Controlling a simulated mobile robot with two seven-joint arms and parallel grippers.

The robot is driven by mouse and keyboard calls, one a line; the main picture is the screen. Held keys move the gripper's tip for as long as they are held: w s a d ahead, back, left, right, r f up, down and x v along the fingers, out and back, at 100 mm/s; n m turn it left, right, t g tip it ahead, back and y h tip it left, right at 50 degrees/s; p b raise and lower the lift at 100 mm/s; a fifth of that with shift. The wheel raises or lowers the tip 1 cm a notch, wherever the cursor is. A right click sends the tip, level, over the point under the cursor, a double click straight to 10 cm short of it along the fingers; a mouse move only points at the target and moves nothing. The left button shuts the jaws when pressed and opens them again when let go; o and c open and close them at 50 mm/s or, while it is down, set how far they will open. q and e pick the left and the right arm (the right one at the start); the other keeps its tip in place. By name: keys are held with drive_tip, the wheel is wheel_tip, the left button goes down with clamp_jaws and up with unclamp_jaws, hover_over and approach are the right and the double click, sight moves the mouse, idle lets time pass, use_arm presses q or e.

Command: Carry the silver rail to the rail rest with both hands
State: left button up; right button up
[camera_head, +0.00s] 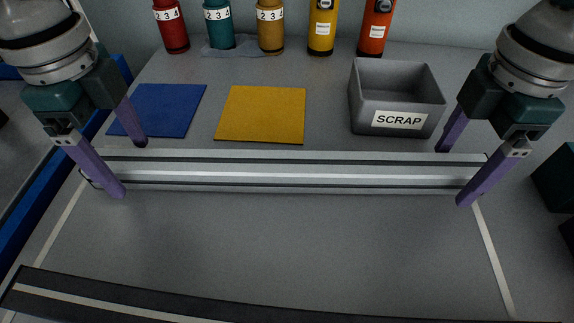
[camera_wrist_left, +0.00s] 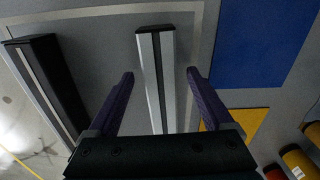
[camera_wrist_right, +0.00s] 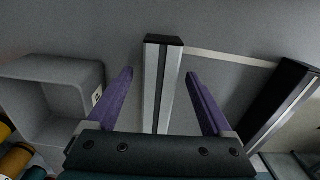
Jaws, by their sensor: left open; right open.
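The silver rail (camera_head: 290,172) lies left to right across the middle of the table, with dark lines along its length. My left gripper (camera_head: 130,168) is open around its left end, one finger on the far side and one on the near side. My right gripper (camera_head: 453,175) is open around its right end in the same way. In the left wrist view the rail (camera_wrist_left: 155,75) shows between the fingers with a gap on each side; the right wrist view also shows the rail (camera_wrist_right: 161,80) between open fingers. I cannot tell which thing is the rail rest.
A dark bar with a pale stripe (camera_head: 180,304) runs along the near edge. Behind the rail are a blue mat (camera_head: 165,108), a yellow mat (camera_head: 262,115) and a grey SCRAP bin (camera_head: 397,90). Several bottles stand at the back. The table between rail and bar is clear.

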use_arm(q)
drive_tip(key=shift+f, duration=0.6)
use_arm(e)
drive_tip(key=shift+f, duration=0.6)
use_arm(q)
clamp_jaws()
use_arm(e)
clamp_jaws()
use_arm(q)
drive_tip(key=shift+r, duration=0.1)
use_arm(e)
drive_tip(key=shift+r, duration=0.1)
